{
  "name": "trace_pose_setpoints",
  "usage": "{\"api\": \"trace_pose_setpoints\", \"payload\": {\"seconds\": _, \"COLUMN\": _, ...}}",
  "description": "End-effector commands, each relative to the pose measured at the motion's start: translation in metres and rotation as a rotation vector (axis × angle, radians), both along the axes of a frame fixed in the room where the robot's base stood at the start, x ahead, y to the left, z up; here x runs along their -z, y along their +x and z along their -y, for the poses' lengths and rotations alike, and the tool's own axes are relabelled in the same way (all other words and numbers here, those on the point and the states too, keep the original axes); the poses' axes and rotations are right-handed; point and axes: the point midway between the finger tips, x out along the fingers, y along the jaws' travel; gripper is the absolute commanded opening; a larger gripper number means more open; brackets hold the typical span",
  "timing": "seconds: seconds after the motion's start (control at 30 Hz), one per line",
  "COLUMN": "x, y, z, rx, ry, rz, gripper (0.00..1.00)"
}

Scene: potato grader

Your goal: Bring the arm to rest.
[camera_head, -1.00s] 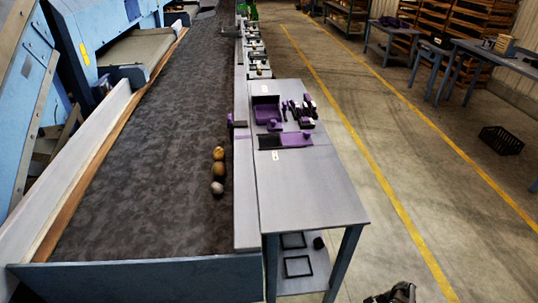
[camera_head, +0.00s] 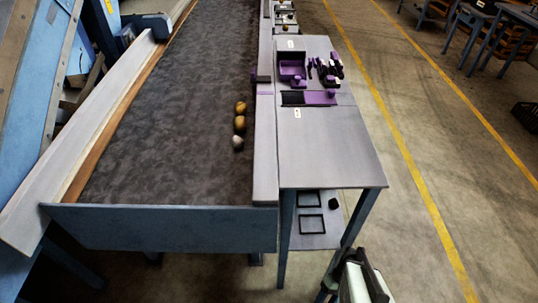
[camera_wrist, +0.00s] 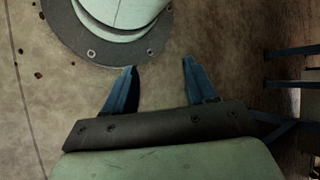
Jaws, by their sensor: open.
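My gripper (camera_wrist: 159,77) shows in the wrist view with its two blue fingers spread apart and nothing between them. It points down over bare, stained floor, close to a round pale base with a dark bolted flange (camera_wrist: 147,50), which looks like my own. In the head view, part of my arm (camera_head: 362,282) shows at the bottom edge, in front of the steel table; the fingers cannot be made out there.
The steel table (camera_head: 330,150) holds a purple tray (camera_head: 292,66) and several small purple and dark items. Several potatoes (camera_head: 240,124) lie on the dark belt (camera_head: 170,120) to its left. Table legs (camera_wrist: 290,83) stand right of the gripper. Floor to the table's right is clear.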

Motion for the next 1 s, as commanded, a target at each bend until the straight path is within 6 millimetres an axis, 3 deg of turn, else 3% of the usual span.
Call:
{"api": "trace_pose_setpoints", "payload": {"seconds": 0.2, "x": -0.005, "y": -0.018, "z": -0.021, "rx": -0.003, "ry": -0.211, "rz": -0.052, "gripper": 0.56}}
{"api": "trace_pose_setpoints", "payload": {"seconds": 0.5, "x": -0.01, "y": -0.035, "z": -0.038, "rx": 0.019, "ry": -0.458, "rz": -0.05, "gripper": 0.56}}
{"api": "trace_pose_setpoints", "payload": {"seconds": 1.0, "x": -0.01, "y": -0.039, "z": -0.042, "rx": 0.037, "ry": -0.545, "rz": -0.033, "gripper": 0.56}}
